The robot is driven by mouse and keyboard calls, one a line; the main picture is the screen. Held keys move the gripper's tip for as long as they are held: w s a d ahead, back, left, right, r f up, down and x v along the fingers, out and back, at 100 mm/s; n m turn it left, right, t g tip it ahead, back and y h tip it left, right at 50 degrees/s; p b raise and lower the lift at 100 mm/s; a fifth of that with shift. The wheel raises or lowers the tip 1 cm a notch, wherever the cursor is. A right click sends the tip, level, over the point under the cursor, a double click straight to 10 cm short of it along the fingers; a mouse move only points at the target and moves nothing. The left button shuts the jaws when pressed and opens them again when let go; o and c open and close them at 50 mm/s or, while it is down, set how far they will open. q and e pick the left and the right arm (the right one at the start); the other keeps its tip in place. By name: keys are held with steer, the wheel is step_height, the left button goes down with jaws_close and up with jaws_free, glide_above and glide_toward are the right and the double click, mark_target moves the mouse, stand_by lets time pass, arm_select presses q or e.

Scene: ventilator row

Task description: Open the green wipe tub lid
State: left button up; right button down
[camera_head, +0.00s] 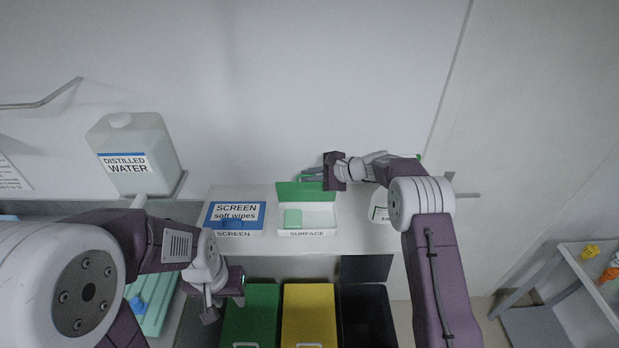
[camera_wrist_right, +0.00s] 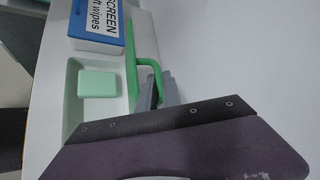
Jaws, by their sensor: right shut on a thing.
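The wipe tub (camera_head: 322,222), white and labelled SURFACE, stands on the shelf with a pale green block (camera_head: 293,218) inside. Its green lid (camera_head: 305,190) is raised at the tub's back, standing roughly upright. In the right wrist view the lid (camera_wrist_right: 131,60) shows nearly edge-on beside the open tub (camera_wrist_right: 72,115). My right gripper (camera_head: 312,177) is behind the lid, its grey fingers (camera_wrist_right: 157,92) shut on the lid's green handle (camera_wrist_right: 150,66). My left gripper (camera_head: 225,304) hangs low at the left, in front of the shelf, its fingers apart and empty.
A tub with a blue SCREEN soft wipes lid (camera_head: 234,214) stands just left. A distilled water jug (camera_head: 138,155) is further left. Green, yellow (camera_head: 309,312) and black bins are below the shelf. A white container (camera_head: 380,207) sits right, partly behind my right arm.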

steer(key=shift+w+f+m+g+p, duration=0.15)
steer(key=shift+w+m+g+p, duration=0.15)
steer(key=shift+w+g+p, duration=0.55)
steer(key=shift+t+p, duration=0.25)
steer(key=shift+p, duration=0.1)
steer(key=c, duration=1.8)
jaws_free()
steer(key=b+v, duration=0.3)
steer(key=v, duration=0.6)
